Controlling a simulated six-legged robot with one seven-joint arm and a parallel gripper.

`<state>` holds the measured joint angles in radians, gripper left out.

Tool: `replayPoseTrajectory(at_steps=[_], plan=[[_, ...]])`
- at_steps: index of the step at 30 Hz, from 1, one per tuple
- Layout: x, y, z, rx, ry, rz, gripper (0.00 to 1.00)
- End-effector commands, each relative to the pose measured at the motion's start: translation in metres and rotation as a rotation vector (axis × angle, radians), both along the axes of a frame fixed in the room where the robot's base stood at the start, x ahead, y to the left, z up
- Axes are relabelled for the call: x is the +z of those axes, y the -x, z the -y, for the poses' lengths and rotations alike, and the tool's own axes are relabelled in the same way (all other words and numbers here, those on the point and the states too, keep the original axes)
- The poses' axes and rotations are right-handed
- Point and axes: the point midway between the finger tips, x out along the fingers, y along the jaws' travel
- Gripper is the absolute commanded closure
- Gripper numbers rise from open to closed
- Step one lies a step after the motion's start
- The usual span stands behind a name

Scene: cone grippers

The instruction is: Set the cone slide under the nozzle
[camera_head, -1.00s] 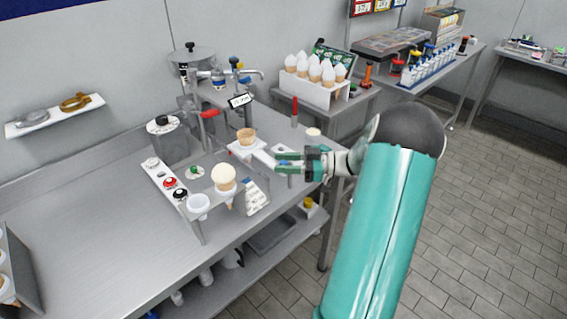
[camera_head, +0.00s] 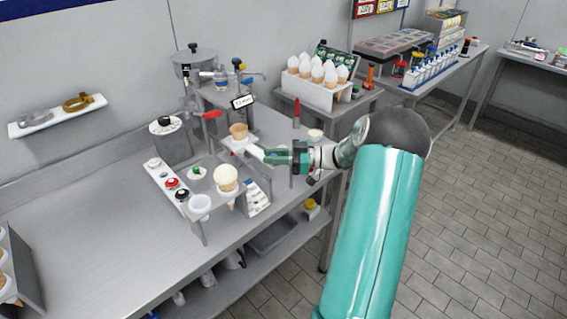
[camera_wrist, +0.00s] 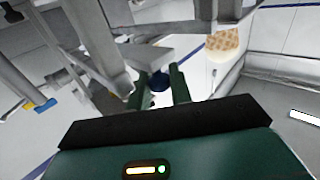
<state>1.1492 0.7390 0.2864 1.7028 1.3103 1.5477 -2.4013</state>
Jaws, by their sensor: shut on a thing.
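The cone slide (camera_head: 254,151) is a pale flat piece on the metal table, with an empty waffle cone (camera_head: 238,131) upright at its far end. My gripper (camera_head: 268,155) is at the slide's near right end, shut on it. In the wrist view my gripper's two green fingers (camera_wrist: 165,88) close around a dark blue knob-like part (camera_wrist: 159,81) below a grey block. The waffle cone (camera_wrist: 222,40) shows there at the upper right, apart from the fingers. A metal dispenser with a spout (camera_head: 256,74) stands behind the cone; I cannot tell its nozzle's exact position over the cone.
A rack (camera_head: 222,203) at the front left holds a scooped cone (camera_head: 226,180) and a white cup (camera_head: 201,205). A red lever (camera_head: 211,114) sticks out left of the waffle cone. A white box of cones (camera_head: 318,92) stands at the back.

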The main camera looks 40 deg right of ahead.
Motion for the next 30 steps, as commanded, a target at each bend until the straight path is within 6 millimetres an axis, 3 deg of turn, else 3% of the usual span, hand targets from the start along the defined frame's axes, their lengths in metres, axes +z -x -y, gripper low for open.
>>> replayPoseTrajectory(at_steps=[5, 14, 15, 18, 30], plan=[[-0.001, -0.029, -0.001, 0.0, 0.001, 0.0, 1.0], [-0.001, -0.032, 0.0, -0.003, 0.0, -0.001, 1.0], [-0.001, -0.032, 0.0, -0.003, 0.0, -0.001, 0.75], [-0.001, -0.032, 0.0, -0.003, 0.0, -0.001, 0.61], [-0.001, -0.025, 0.007, -0.003, -0.001, -0.001, 0.61]])
